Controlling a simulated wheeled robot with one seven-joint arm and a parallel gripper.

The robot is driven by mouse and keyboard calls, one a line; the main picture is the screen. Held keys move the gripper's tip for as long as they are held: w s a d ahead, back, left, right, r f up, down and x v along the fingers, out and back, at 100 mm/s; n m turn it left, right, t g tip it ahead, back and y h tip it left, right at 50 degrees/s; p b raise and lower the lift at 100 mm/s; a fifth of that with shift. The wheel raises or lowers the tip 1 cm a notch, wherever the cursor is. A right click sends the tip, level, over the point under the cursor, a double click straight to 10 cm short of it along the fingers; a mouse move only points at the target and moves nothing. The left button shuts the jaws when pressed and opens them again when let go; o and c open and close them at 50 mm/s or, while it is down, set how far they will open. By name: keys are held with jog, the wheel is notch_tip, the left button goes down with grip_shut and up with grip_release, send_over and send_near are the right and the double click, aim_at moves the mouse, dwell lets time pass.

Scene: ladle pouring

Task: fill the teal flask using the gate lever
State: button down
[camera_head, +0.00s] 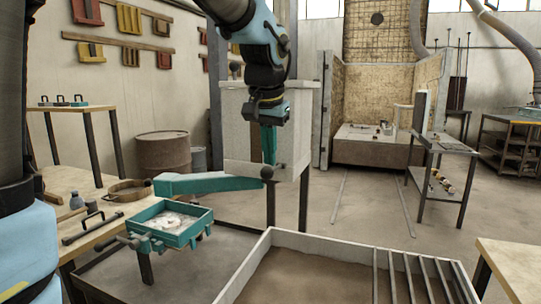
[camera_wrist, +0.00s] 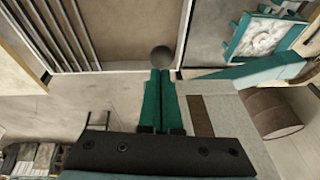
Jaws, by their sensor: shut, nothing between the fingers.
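The teal flask (camera_head: 189,238) is an open square frame on a stand at lower left, with a pale, lumpy white fill inside. It also shows at upper right in the wrist view (camera_wrist: 238,36). A teal spout (camera_head: 210,183) runs from the pale box (camera_head: 237,105) toward the flask. A dark round knob (camera_head: 267,172), apparently the gate lever's end, is at the box's front. It also shows in the wrist view (camera_wrist: 162,56). My gripper (camera_head: 269,161) points down, fingers together and empty, tips right by the knob. I cannot tell whether they touch.
A sand-filled bin (camera_head: 290,265) with slats lies in front. A wooden bench (camera_head: 88,183) with a round pan and tools is at left. A rusty barrel (camera_head: 163,152) stands behind the spout. A dark-legged cart (camera_head: 440,160) stands at right. The floor between is clear.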

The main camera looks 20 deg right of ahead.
aim_at(266, 174)
jog(key=shift+s+a+f+b, duration=0.2)
jog(key=shift+f+b, duration=0.4)
jog(key=shift+f, duration=0.05)
jog(key=shift+s+a+f+b, duration=0.15)
jog(key=shift+s+f+b, duration=0.05)
jog(key=shift+f+b, duration=0.4)
jog(key=shift+s+a+f+b, duration=0.15)
jog(key=shift+f+b, duration=0.4)
jog(key=shift+f, duration=0.25)
jog(key=shift+a+f, duration=0.1)
jog(key=shift+f, duration=0.1)
dwell(2.7)
dwell(1.6)
jog(key=r+p, duration=0.4)
jog(key=r, duration=0.1)
jog(key=shift+d, duration=0.4)
jog(key=s+a+r+b, duration=0.2)
jog(key=s+a+r, duration=0.1)
jog(key=s+r, duration=0.2)
notch_tip(266, 174, up, 2)
jog(key=shift+a+r+b, duration=0.2)
jog(key=shift+a+b, duration=0.05)
jog(key=shift+b, duration=0.15)
